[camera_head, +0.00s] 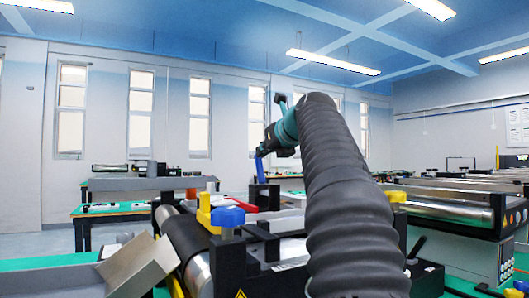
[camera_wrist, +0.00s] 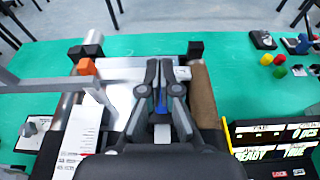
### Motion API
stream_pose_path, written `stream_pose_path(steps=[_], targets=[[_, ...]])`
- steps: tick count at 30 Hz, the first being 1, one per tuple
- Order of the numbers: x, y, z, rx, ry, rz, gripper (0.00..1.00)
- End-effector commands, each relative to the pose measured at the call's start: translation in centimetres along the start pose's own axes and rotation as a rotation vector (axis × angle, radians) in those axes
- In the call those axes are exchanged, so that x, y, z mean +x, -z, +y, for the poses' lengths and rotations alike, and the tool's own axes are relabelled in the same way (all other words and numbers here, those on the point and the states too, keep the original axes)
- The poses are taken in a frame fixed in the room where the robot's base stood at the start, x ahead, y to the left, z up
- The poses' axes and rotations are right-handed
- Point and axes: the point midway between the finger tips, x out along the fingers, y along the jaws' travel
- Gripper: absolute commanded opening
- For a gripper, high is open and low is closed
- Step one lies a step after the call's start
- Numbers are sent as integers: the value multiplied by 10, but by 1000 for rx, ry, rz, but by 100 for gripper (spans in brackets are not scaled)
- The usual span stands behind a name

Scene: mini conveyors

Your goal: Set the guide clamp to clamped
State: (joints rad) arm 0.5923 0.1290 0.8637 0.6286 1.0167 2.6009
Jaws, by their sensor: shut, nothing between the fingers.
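My gripper (camera_wrist: 158,68) is shut and empty in the wrist view, its fingertips together above the conveyor bed. A narrow blue part (camera_wrist: 160,100) shows between its finger links; I cannot tell whether they touch. In the head view a blue upright piece (camera_head: 260,168) stands near the end of my arm; the fingertips are not clear there. An orange knob (camera_wrist: 87,67) sits on a rail at the left in the wrist view. I cannot tell which part is the guide clamp.
A yellow block (camera_head: 204,208) stands beside the blue knob. A display panel (camera_wrist: 272,145) lies at lower right in the wrist view. Small coloured buttons (camera_wrist: 279,72) are on the green tabletop (camera_wrist: 230,60). Another conveyor (camera_head: 440,210) stands at the right. My arm hides part of the near conveyor.

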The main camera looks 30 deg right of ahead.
Motion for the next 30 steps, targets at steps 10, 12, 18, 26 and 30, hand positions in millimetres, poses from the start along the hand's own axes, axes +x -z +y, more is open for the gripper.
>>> stream_pose_path(steps=[10, 12, 18, 26, 30], targets=[[-35, 0, -2, 1, 5, -2, 0], [-49, -1, -2, 1, 5, -3, 0], [-88, 0, -2, 2, 7, -1, 0], [-116, 0, -2, 2, 4, 0, 0], [-121, 0, -2, 1, 3, 0, 0]])
